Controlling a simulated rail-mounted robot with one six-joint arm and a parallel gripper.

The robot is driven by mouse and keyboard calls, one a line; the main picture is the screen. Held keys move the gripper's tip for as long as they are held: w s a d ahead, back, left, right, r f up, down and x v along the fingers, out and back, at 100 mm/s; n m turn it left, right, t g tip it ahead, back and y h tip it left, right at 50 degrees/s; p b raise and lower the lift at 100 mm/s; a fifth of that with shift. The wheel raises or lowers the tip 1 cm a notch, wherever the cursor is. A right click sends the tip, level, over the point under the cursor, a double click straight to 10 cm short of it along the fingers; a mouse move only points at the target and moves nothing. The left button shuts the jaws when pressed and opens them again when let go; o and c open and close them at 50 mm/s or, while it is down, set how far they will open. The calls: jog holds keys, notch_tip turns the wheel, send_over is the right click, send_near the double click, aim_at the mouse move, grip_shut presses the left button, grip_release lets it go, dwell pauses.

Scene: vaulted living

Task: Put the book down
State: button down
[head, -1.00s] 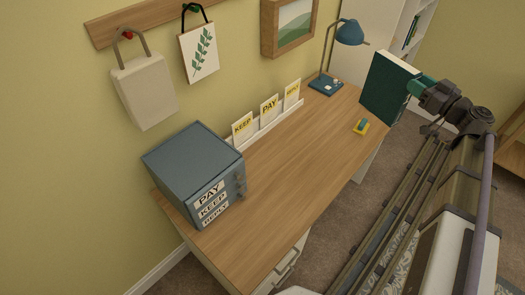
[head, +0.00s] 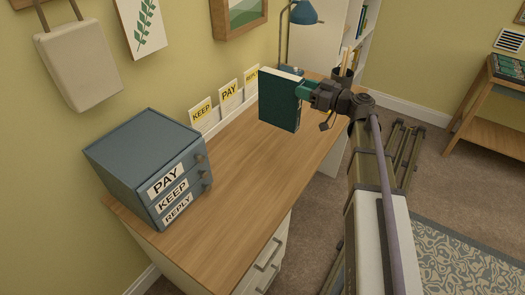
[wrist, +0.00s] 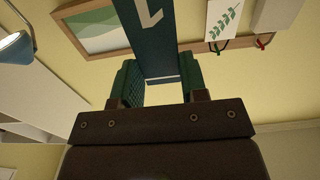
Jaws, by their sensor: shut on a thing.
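The dark green book (head: 279,103) is upright over the far half of the wooden desk (head: 240,170). My gripper (head: 304,91) reaches in from the right and is shut on the book's near-right edge. I cannot tell whether the book's lower edge touches the desktop. In the wrist view the book's spine (wrist: 162,38), with a pale mark, stands between the two green fingers of my gripper (wrist: 160,84).
A blue-grey drawer box (head: 150,165) labelled PAY, KEEP, REPLY stands at the desk's near left. A card rack (head: 228,108) runs along the wall. A blue lamp (head: 304,13) and pencil cup (head: 342,76) are at the far end. The desktop's middle is clear.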

aim_at(298, 117)
notch_tip(298, 117, down, 12)
jog(key=b, duration=1)
jog(key=shift+s+d, duration=0.1)
jog(key=shift+r, duration=0.35)
jog(key=c, duration=1.1)
grip_release()
jog(key=shift+f, duration=0.2)
jog(key=o, duration=0.4)
jog(key=shift+o, duration=0.2)
jog(key=shift+r, duration=0.15)
jog(key=v, duration=1.2)
